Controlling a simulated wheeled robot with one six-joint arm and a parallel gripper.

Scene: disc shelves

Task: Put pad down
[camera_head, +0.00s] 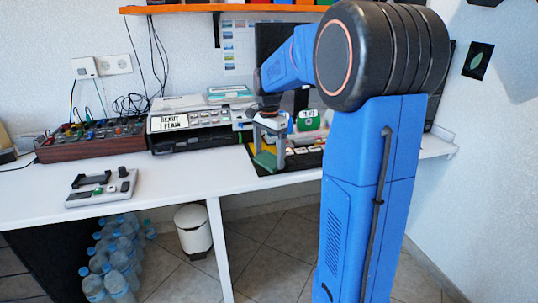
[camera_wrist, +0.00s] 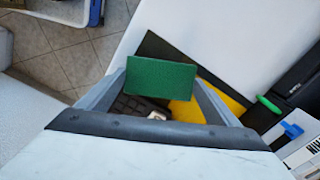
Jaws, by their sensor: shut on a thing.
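The green pad (camera_wrist: 160,78) is a flat rectangle between the two grey fingers of my gripper (camera_wrist: 158,90) in the wrist view. The gripper is shut on it and holds it over a black mat (camera_wrist: 155,47) on the white table. In the head view my gripper (camera_head: 269,146) is over the same mat, and the pad (camera_head: 265,160) shows low at its fingers. I cannot tell whether the pad touches anything below. A yellow area (camera_wrist: 187,111) and a dark keyed surface lie partly hidden beneath it.
A white device with a label (camera_head: 190,122) and a brown box of coloured knobs (camera_head: 92,138) stand along the wall. A grey box with a black handle (camera_head: 102,186) is near the front left. A green object (camera_head: 308,120) stands behind the mat. The left-middle table is clear.

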